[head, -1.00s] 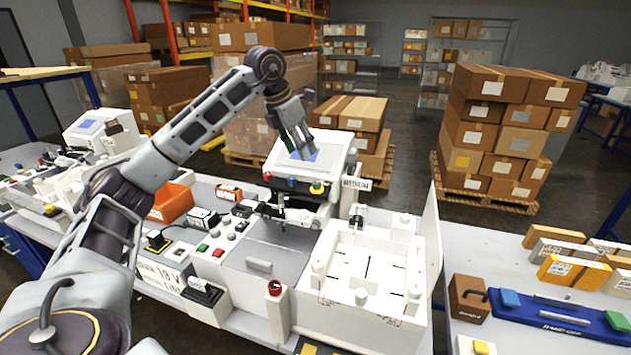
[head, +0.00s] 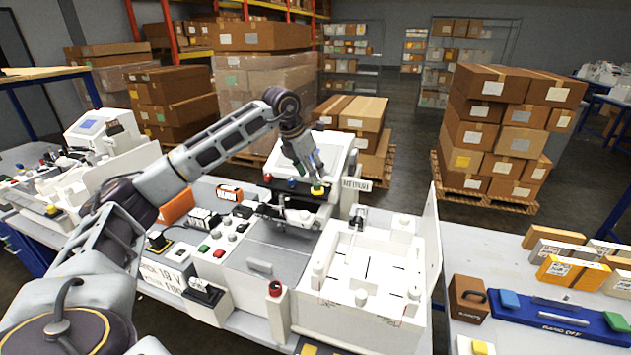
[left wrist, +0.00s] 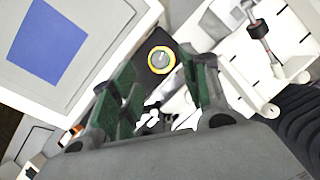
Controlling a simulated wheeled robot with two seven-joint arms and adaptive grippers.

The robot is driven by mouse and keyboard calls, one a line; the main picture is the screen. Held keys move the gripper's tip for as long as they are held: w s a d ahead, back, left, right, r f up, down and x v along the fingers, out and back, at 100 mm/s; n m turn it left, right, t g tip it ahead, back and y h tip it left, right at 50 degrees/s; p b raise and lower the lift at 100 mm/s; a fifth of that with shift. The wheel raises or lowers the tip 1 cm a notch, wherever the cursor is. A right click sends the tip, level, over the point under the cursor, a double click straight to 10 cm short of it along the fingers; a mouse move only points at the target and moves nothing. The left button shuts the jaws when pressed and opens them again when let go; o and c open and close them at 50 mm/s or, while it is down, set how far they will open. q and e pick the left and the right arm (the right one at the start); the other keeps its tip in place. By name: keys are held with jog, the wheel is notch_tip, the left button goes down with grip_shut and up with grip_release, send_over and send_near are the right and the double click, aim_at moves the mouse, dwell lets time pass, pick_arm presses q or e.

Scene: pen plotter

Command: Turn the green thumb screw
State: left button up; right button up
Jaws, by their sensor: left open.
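My left gripper (head: 314,175) is open and points down just above the right end of the dark bar on the plotter's front. A small yellow-looking knob (head: 318,190) sits there, right below the fingertips. In the left wrist view, the knob (left wrist: 161,59) has a yellow-orange ring and a grey centre. It shows between the two green-padded fingers (left wrist: 159,62), and I cannot tell whether they touch it. A red knob (head: 267,178) and a blue knob (head: 291,183) sit farther left on the same bar. I cannot clearly make out a green thumb screw. My right gripper is out of view.
The white machine with a blue screen (left wrist: 48,42) stands behind the bar. A white walled tray (head: 375,250) with pegs stands in front to the right. A red-topped post (head: 275,289) and a control panel with a green button (head: 203,248) are nearer.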

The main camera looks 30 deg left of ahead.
aim_at(317, 186)
pick_arm(q)
jog(key=x, duration=0.3)
jog(key=shift+f, duration=0.1)
jog(key=shift+w+d+f, duration=0.1)
jog(key=shift+w+f, duration=0.15)
jog(key=shift+f, duration=0.35)
jog(key=shift+w+f, duration=0.1)
jog(key=shift+f, duration=0.1)
jog(key=shift+c, duration=0.3)
grip_shut()
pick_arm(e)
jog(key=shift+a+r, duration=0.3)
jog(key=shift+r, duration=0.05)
